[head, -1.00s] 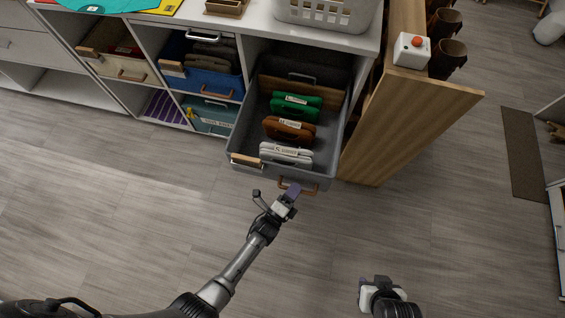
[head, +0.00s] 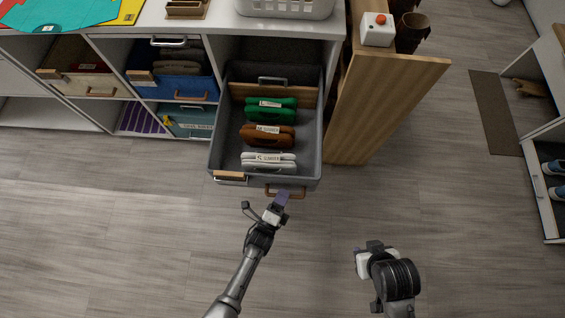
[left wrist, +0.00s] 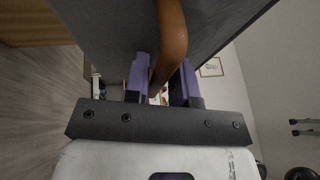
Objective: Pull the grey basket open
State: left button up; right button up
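The grey basket (head: 313,150) is pulled well out of its cubby in the head view, with green, brown and white labelled items standing inside. Its front has a brown loop handle (head: 285,191) and a wooden label plate. My left gripper (head: 280,202) is at this handle. In the left wrist view the handle (left wrist: 171,40) runs between the two purple fingers (left wrist: 160,80), which are closed about it; the exact contact is partly hidden. My right gripper (head: 367,258) hangs over the floor at lower right, away from the basket; its fingers cannot be made out.
A wooden side panel (head: 385,105) stands just right of the basket, with a white box with a red button (head: 377,29) on top. Blue (head: 185,87), beige (head: 75,83) and teal (head: 190,121) baskets sit in cubbies to the left. The floor in front is clear.

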pick_arm(q)
jog(key=shift+o, duration=1.3)
jog(key=p+v, duration=0.2)
jog(key=v, duration=1.1)
jog(key=shift+s+a, duration=0.2)
jog(key=shift+s, duration=0.2)
